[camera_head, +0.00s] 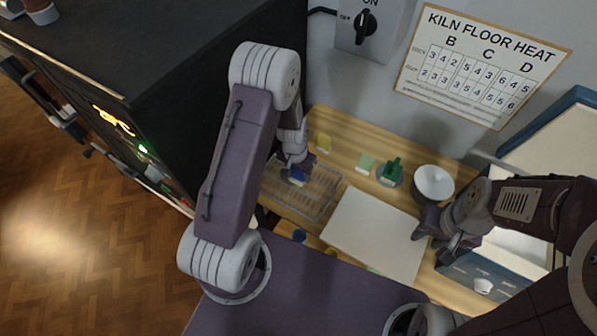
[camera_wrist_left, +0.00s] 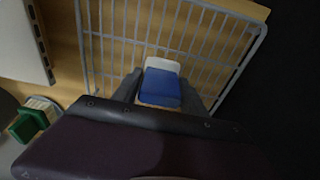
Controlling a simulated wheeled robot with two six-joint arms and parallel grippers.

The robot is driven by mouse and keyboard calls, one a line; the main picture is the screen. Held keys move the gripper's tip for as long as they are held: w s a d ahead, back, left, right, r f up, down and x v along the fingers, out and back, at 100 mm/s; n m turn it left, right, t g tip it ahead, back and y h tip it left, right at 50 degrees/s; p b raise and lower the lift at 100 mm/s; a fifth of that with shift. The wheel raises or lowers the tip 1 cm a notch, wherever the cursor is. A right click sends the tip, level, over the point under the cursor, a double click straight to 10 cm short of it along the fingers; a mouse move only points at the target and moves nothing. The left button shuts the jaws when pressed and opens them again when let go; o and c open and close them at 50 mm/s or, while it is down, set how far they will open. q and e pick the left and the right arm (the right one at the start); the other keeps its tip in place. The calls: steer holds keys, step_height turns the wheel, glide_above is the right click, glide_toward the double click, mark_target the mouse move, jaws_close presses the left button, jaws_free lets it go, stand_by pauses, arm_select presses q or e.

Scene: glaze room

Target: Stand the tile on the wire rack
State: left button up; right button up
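The tile (camera_head: 298,174) is blue with a white end; it also shows in the left wrist view (camera_wrist_left: 161,88). My left gripper (camera_head: 297,168) is shut on it, with one finger on each side. The wire rack (camera_head: 318,200) lies on the wooden worktop, and its bars fill much of the left wrist view (camera_wrist_left: 205,45). The tile is over the rack, towards its far part in the head view. I cannot tell whether the tile touches the wires. My right gripper (camera_head: 432,246) is open and empty beside the right edge of the white board.
The white board (camera_head: 372,232) lies right of the rack. Behind stand a yellow piece (camera_head: 324,142), a pale green piece (camera_head: 366,162), a dark green object (camera_head: 391,170) and a white bowl (camera_head: 433,183). A blue bin (camera_head: 459,280) is at right. A black cabinet (camera_head: 170,90) borders the left.

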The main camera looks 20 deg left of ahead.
mark_target(296, 180)
arm_select(q)
steer(key=shift+o, duration=0.9)
steer(key=shift+r+p, duration=0.3)
step_height(296, 180, up, 12)
steer(key=s+b, duration=0.1)
steer(key=s+d+n+b, duration=0.1)
steer(key=s+d+b, duration=0.1)
steer(key=s, duration=1)
steer(key=shift+s+f+n+b, duration=0.2)
steer(key=shift+f+n+b, duration=0.15)
steer(key=shift+f+n, duration=0.1)
steer(key=shift+d, duration=0.1)
